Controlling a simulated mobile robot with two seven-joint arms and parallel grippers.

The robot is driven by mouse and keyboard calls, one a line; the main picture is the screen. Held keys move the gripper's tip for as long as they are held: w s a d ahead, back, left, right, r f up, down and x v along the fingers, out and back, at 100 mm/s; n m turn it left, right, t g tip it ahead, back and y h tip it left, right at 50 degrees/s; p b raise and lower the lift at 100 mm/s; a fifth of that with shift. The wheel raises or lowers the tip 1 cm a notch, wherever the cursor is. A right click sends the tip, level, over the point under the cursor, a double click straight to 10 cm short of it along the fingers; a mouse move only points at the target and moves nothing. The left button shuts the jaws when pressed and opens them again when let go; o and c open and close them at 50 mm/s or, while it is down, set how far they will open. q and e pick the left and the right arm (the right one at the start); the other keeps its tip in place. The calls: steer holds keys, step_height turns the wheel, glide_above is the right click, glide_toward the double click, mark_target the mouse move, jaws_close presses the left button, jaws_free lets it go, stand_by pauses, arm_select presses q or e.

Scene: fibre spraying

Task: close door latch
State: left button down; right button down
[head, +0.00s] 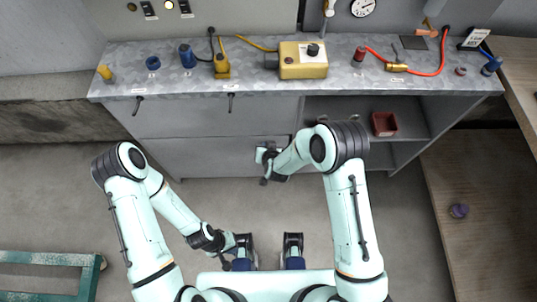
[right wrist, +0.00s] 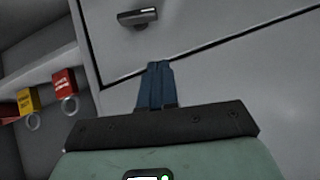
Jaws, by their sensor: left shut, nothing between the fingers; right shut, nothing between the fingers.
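In the right wrist view, a dark handle-like latch (right wrist: 138,16) with a pale end sits on a grey door panel (right wrist: 200,35), lying roughly sideways. My right gripper's blue fingers (right wrist: 156,68) are shut and empty, below the latch and apart from it. In the head view, my right gripper (head: 268,167) is low in front of the grey cabinet, partly hidden by its own arm. My left gripper (head: 231,251) is shut and empty near my base, away from the cabinet.
The metal bench top (head: 130,62) carries a yellow control box (head: 303,68) and several fittings. A red bin (head: 384,123) stands on the open shelf at right.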

steer(key=v, duration=0.6)
steer(key=shift+d+r, duration=0.2)
steer(key=shift+d, duration=0.15)
steer(key=shift+s, duration=0.15)
